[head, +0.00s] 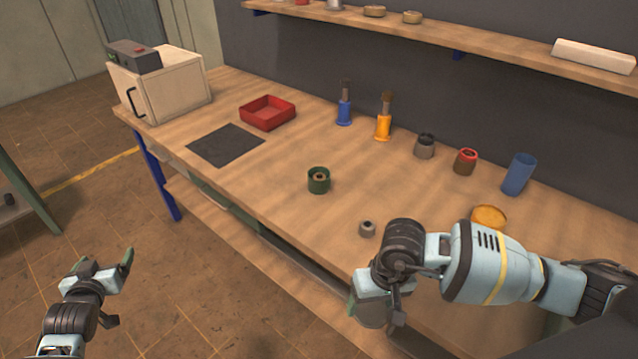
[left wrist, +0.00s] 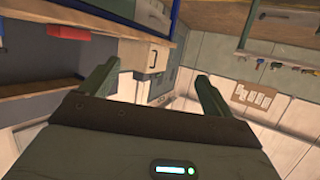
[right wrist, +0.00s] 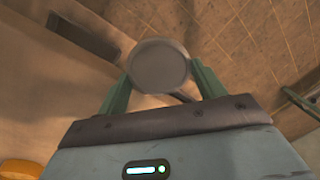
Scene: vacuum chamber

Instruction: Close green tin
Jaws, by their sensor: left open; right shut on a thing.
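The green tin (head: 318,180) stands upright and open-topped near the middle of the workbench, with something brownish inside it. My right gripper (head: 372,302) is at the bench's front edge, to the right of the tin and apart from it. In the right wrist view its fingers are shut on a round grey disc (right wrist: 160,66), which looks like a lid; the head view mostly hides it. My left gripper (head: 100,270) is open and empty, low at the left, away from the bench. Its spread fingers also show in the left wrist view (left wrist: 153,80).
A small grey round part (head: 367,228) lies between the tin and my right arm. Behind stand a blue brush holder (head: 344,112), an orange one (head: 383,127), small jars and a blue cup (head: 519,174). A red tray (head: 267,113) and dark mat (head: 226,145) are left.

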